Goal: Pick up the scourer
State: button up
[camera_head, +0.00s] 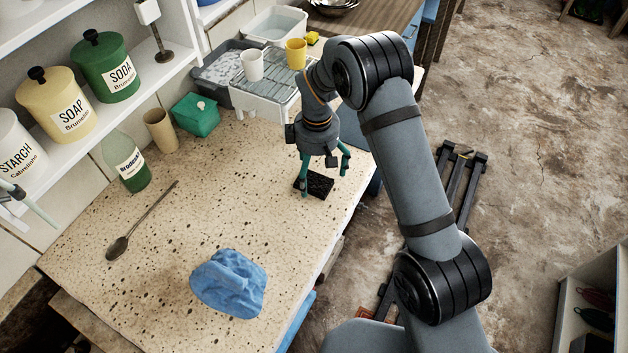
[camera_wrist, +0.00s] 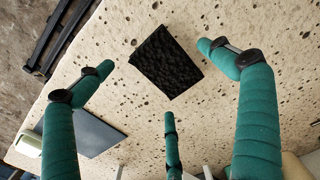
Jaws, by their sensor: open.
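The scourer (camera_head: 319,187) looks like a flat, dark, rough rectangular pad lying on the speckled stone counter (camera_head: 165,245) near its right edge. My gripper (camera_head: 325,178) points down above the pad, its teal fingers spread and holding nothing. One finger overlaps the pad's left side in the head view; I cannot tell whether it touches. In the wrist view the scourer (camera_wrist: 166,62) shows whole, toward the top middle, beyond the three open fingers (camera_wrist: 152,80).
A blue crumpled cloth (camera_head: 229,283), a long spoon (camera_head: 140,222) and a green bottle (camera_head: 127,163) are on the counter. A green box (camera_head: 196,117), a tan cup (camera_head: 160,131) and a drying rack (camera_head: 262,92) stand farther back. Bare counter lies left of the pad.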

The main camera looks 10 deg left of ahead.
aim_at(316, 177)
jog(key=shift+f, duration=0.55)
jog(key=shift+c, duration=0.6)
jog(key=c, duration=0.9)
jog(key=shift+r, duration=0.1)
jog(key=shift+a+r, duration=0.1)
jog(key=shift+r, duration=0.5)
notch_tip(316, 177, up, 3)
jog(key=shift+w+b, duration=0.1)
jog(key=shift+b, duration=0.4)
jog(key=s+d+r+b, duration=0.2)
jog(key=d+r, duration=0.4)
jog(key=d, duration=0.5)
jog(key=shift+s+d+r, duration=0.2)
jog(key=shift+s+r, duration=0.15)
jog(key=shift+s, duration=0.3)
